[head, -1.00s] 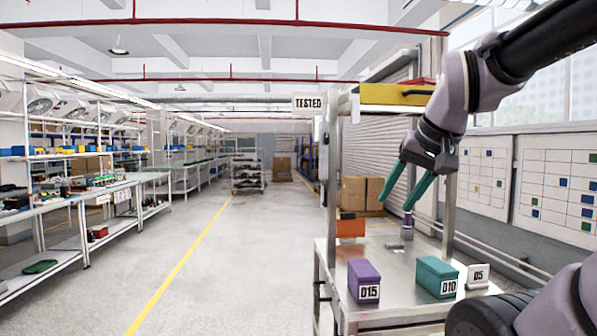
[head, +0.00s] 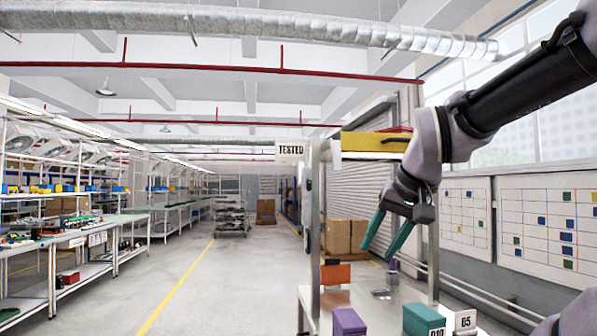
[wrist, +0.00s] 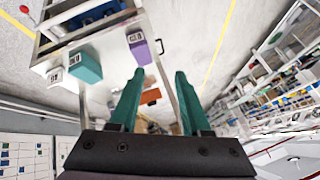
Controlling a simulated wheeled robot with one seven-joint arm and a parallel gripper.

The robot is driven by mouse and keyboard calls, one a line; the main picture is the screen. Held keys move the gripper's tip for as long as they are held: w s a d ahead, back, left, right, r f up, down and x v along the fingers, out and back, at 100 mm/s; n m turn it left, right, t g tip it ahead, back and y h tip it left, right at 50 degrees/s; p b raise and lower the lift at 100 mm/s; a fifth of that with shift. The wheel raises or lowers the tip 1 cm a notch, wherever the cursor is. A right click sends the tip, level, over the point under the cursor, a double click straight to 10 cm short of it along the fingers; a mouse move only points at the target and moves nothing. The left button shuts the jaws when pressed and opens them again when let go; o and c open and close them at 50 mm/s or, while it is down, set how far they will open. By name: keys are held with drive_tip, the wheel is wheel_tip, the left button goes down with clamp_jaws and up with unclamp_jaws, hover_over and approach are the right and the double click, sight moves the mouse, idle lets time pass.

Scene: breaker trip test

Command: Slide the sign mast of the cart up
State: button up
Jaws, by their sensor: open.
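The cart (head: 350,297) stands at the lower right of the head view. It has metal posts and a flat steel top. A white sign reading "TESTED" (head: 290,150) sits at the upper left of its near post (head: 314,235). I cannot tell the sliding mast clearly from the post. My gripper (head: 379,252) hangs over the cart top to the right of the post, apart from the sign, its teal fingers pointing down. It is open and empty. In the wrist view the gripper (wrist: 160,76) shows spread fingers with nothing between them; the sign cannot be made out there.
On the cart are a purple box (head: 349,322), a teal box (head: 423,321), a white D5 block (head: 465,320), an orange piece (head: 335,274) and a small grey fixture (head: 384,293). A yellow piece (head: 376,142) is up top. The aisle on the left is clear.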

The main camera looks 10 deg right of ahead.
idle(0.3)
